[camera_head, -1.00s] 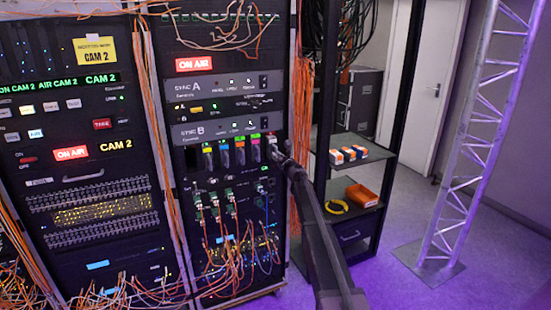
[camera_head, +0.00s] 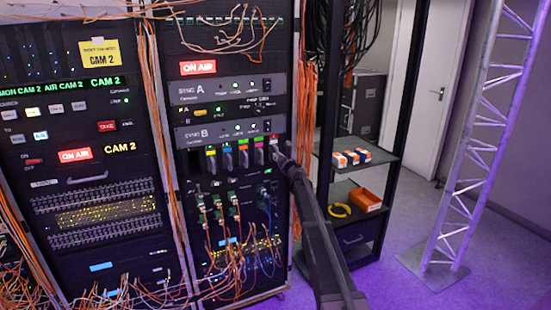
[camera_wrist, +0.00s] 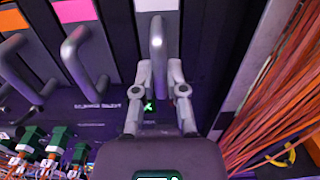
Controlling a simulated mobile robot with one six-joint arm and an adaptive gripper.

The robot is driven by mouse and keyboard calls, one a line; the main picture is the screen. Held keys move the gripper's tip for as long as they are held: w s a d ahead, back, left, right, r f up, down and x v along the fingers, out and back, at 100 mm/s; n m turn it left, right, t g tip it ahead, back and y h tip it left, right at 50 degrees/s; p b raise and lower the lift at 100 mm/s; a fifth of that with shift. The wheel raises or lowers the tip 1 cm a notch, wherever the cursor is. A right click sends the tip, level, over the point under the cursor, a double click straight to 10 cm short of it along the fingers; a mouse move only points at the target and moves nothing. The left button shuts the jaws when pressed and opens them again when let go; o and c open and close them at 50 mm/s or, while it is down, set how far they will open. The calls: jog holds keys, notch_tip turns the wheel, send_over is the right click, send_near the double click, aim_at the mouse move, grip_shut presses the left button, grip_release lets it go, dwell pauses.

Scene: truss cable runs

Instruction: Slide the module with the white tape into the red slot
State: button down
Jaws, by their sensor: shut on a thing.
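The module with the white tape (camera_wrist: 171,32) is at the top middle of the wrist view, its tape (camera_wrist: 157,5) at the upper edge. My gripper (camera_wrist: 158,72) is shut on this module's grey handle (camera_wrist: 157,40), one finger on each side. In the head view my gripper (camera_head: 277,156) is at the right end of the module row, under the red mark (camera_head: 274,136). The module stands upright beside its neighbours, roughly lined up with them. My gripper and arm partly hide it, so how deep it sits I cannot tell.
The pink-taped module (camera_wrist: 73,11) and orange-taped module (camera_wrist: 12,19) stand to the left, handles sticking out. Green connectors with cables (camera_wrist: 55,140) are below left. An orange cable bundle (camera_wrist: 285,95) hangs close on the right. A shelf (camera_head: 350,190) stands right of the rack.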

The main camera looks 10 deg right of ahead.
jog(key=shift+w, duration=0.15)
jog(key=c, duration=0.6)
grip_release()
jog(key=shift+a+f, duration=0.1)
jog(key=v, duration=1.2)
